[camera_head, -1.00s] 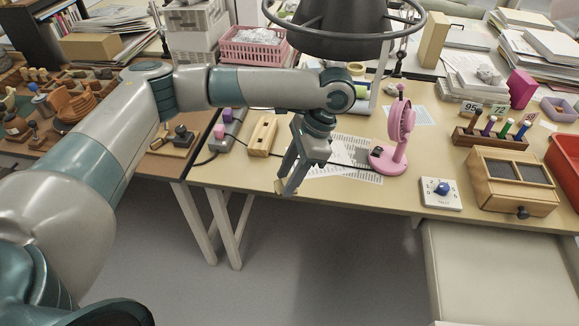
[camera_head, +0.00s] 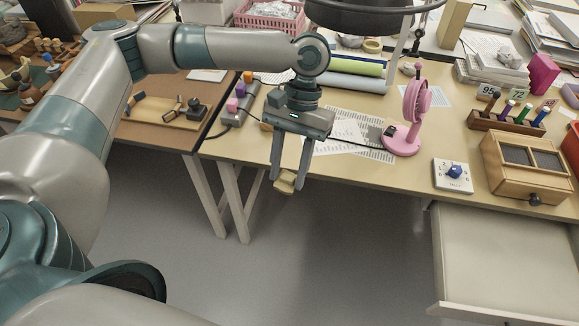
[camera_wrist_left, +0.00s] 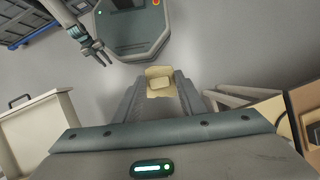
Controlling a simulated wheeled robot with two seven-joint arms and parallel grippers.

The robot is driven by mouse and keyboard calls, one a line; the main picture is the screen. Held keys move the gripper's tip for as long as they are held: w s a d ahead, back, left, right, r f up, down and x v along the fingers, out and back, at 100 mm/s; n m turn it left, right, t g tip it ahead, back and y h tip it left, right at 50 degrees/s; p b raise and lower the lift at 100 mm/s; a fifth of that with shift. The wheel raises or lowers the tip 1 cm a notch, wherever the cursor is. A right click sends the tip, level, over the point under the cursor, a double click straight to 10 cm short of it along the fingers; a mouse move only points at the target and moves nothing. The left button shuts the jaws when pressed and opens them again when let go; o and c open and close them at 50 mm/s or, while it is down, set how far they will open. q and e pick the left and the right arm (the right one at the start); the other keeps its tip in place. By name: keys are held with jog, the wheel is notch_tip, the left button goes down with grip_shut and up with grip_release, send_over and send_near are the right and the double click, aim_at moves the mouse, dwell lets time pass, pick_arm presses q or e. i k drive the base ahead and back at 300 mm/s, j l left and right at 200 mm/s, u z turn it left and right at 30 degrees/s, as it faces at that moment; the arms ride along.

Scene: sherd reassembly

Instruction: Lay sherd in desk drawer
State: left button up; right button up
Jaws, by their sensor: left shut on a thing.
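A small tan sherd (camera_head: 286,182) is held between the fingertips of my left gripper (camera_head: 288,178), in the air just off the table's front edge. The left wrist view shows the sherd (camera_wrist_left: 159,82) pinched between both fingers, over the grey floor. The desk drawer (camera_head: 500,262) is pulled open below the tabletop at the right of the head view, and its visible bottom is bare. The drawer also shows at the left of the wrist view (camera_wrist_left: 38,120). My right gripper (camera_wrist_left: 95,50) shows in the wrist view with its fingers apart and empty; the head view does not show it.
A pink fan (camera_head: 408,118), a white dial box (camera_head: 453,175) and a wooden box with dark panels (camera_head: 525,165) stand near the table's front edge. A pen rack (camera_head: 507,122) is behind them. Open floor lies between my gripper and the drawer.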

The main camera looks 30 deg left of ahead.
aim_at(515, 280)
jog(key=i+l+u, duration=0.25)
jog(key=l, duration=1.6)
jog(key=k+l+u, duration=0.25)
jog(key=l, duration=1.55)
jog(key=i, duration=0.1)
